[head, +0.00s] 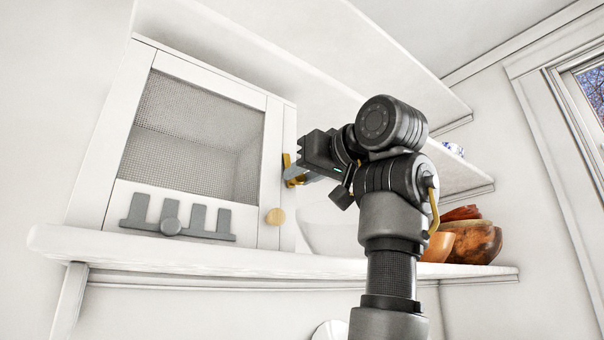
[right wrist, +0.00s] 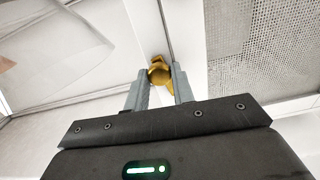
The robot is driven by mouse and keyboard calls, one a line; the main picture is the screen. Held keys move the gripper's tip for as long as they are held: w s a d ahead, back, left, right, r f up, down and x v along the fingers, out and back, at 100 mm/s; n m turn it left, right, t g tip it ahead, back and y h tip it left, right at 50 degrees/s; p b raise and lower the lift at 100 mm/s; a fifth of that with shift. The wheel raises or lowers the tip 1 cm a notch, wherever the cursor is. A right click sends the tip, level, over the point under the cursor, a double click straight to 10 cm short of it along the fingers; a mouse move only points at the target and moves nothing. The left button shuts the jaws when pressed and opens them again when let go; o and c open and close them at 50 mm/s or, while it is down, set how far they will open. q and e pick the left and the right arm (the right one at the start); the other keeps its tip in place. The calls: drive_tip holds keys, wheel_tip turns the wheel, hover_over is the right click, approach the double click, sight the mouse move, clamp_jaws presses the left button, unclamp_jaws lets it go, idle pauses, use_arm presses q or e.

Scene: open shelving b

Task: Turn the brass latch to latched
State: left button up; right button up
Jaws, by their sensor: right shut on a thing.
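The brass latch (head: 287,165) is on the right edge of a white cabinet (head: 273,150) with a mesh door. In the right wrist view the brass latch (right wrist: 159,72) sits between the fingertips. My right gripper (head: 296,176) is shut on the latch, with one grey finger on each side (right wrist: 158,84). The fingers and the gripper body hide part of the latch, so its exact turn angle is hard to tell. My left gripper is not in view.
A round wooden knob (head: 275,216) is low on the door's right side. Wooden bowls (head: 470,241) stand to the right. An upper shelf (head: 300,50) runs overhead.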

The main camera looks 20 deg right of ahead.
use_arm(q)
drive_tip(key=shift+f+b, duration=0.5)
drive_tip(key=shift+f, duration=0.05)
use_arm(e)
drive_tip(key=shift+n, duration=0.9)
idle(0.6)
drive_tip(key=o, duration=1)
